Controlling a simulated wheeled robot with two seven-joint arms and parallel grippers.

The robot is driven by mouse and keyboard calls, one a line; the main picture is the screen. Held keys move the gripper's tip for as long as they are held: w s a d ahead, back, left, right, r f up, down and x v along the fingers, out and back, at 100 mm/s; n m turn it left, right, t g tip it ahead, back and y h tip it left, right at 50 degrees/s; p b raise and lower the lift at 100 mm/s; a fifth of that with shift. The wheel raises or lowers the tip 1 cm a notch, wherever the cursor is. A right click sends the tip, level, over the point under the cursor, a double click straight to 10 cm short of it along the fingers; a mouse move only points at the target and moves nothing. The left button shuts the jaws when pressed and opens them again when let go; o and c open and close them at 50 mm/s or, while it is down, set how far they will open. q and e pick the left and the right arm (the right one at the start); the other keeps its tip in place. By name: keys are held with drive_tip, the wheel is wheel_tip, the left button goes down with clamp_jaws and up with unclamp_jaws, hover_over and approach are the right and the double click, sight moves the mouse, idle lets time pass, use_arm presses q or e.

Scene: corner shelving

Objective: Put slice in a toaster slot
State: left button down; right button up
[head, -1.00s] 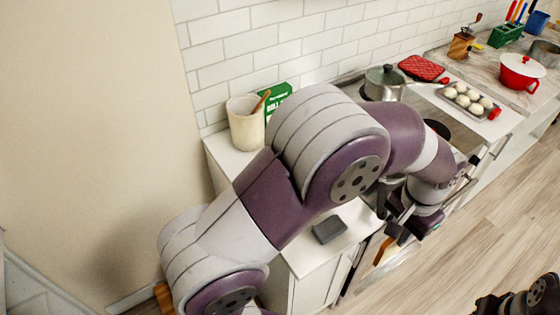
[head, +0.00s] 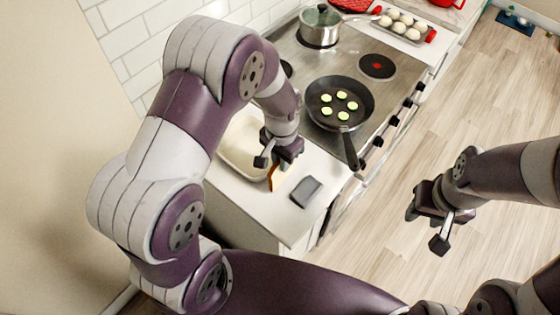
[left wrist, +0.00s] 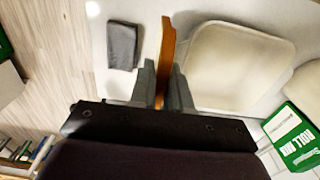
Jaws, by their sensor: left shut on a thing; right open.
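My left gripper (head: 274,162) is shut on a slice with a brown crust (head: 277,178), held edge-on above the white counter. In the left wrist view the slice (left wrist: 166,55) stands between the two fingers (left wrist: 162,92). I cannot make out a toaster or its slots in any view. My right gripper (head: 428,228) is open and empty over the floor at the right.
A cream, rounded, tray-like thing (head: 240,152) lies beside the slice. The stove holds a pan (head: 330,117) with several pale green rounds and a lidded pot (head: 320,32). A green box (left wrist: 302,140) stands nearby.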

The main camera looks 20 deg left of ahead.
sight(282, 182)
use_arm(q)
drive_tip(key=f, duration=0.2)
drive_tip(key=shift+s+d+f+p, duration=0.1)
drive_tip(key=shift+d+f+p, duration=0.1)
drive_tip(key=shift+f+p, duration=0.15)
drive_tip(key=shift+f, duration=0.4)
drive_tip(key=c, duration=1.1)
unclamp_jaws()
drive_tip(key=shift+d, duration=0.1)
use_arm(e)
drive_tip(key=shift+d+r, duration=0.3)
drive_tip(key=shift+r, duration=0.1)
